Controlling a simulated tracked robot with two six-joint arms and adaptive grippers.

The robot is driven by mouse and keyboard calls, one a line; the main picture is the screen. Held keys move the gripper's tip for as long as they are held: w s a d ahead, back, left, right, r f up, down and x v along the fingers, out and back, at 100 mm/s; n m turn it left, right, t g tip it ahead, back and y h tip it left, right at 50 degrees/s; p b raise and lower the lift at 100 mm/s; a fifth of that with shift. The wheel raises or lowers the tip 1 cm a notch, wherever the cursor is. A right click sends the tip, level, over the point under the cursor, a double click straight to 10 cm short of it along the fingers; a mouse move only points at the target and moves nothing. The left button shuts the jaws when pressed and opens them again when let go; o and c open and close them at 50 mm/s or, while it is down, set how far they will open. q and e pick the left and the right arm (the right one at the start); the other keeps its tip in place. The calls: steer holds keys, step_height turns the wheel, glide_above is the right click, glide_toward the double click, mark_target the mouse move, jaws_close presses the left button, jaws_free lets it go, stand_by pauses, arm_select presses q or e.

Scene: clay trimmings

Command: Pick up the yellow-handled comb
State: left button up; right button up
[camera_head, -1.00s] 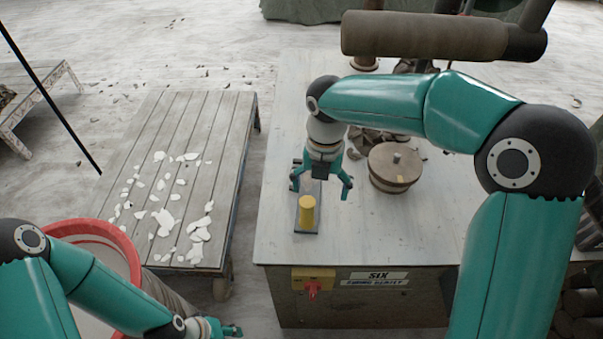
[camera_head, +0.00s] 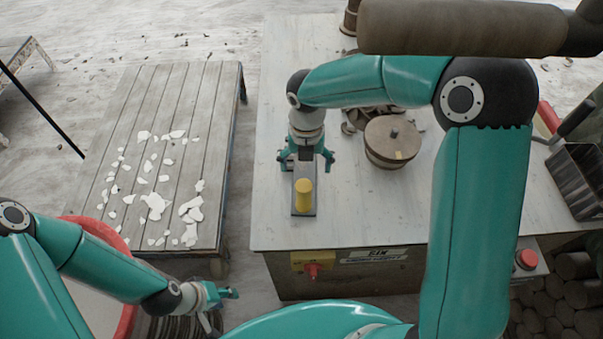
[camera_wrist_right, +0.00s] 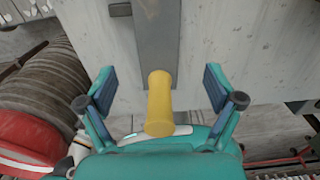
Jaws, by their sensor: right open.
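The comb has a yellow cylindrical handle (camera_head: 304,193) on a flat grey plate (camera_head: 295,206), lying near the front left of the table. My right gripper (camera_head: 306,164) is open just above and behind the handle, over the plate. In the right wrist view the yellow handle (camera_wrist_right: 160,103) stands between the two spread fingers (camera_wrist_right: 160,90), apart from both. The grey plate (camera_wrist_right: 157,42) runs away from it. My left gripper (camera_head: 228,293) is at the lower left, off the table, holding nothing visible; its finger gap is too small to judge.
A round wooden wheel (camera_head: 391,138) stands right of my right gripper, with brown scraps (camera_head: 360,115) behind it. A slatted bench (camera_head: 215,140) with white shards is at left. A red-rimmed tub (camera_head: 118,246) is by my left arm. The table front (camera_head: 345,225) is clear.

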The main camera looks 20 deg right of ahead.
mark_target(304, 177)
steer(key=shift+w+f+p, duration=0.2)
steer(key=shift+f+p, duration=0.05)
steer(key=shift+f, duration=1.4)
steer(key=shift+w+f+p, duration=0.15)
steer(key=shift+f+p, duration=0.05)
steer(key=shift+f, duration=1.45)
steer(key=shift+c, duration=0.2)
steer(key=c, duration=1.3)
steer(key=shift+r, duration=0.1)
steer(key=shift+c, duration=1.1)
steer(key=shift+r, duration=0.1)
